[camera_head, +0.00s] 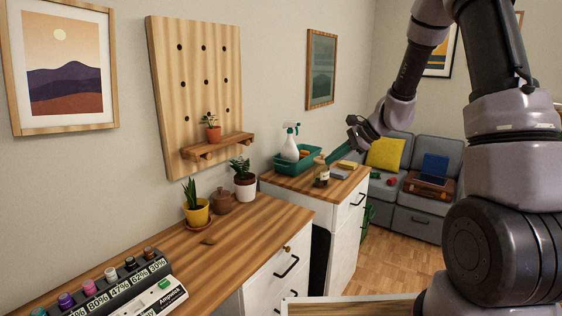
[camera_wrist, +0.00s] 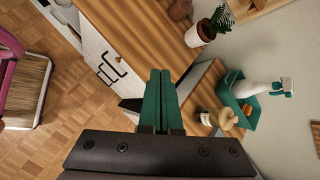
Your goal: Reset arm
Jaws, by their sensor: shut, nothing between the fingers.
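My gripper (camera_head: 340,150) is raised above the far wooden-topped cabinet (camera_head: 292,182) in the head view, at the end of my arm reaching in from the right. In the wrist view its two green fingers (camera_wrist: 158,100) lie together, shut, with nothing held between them. The fingers overlap the cabinet edge in the wrist view. The gap between them and the surface below is hard to judge.
Potted plants (camera_head: 245,180) (camera_head: 197,211) and a marker rack (camera_head: 110,285) are on the near desk. A grey sofa (camera_head: 420,215) stands behind.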

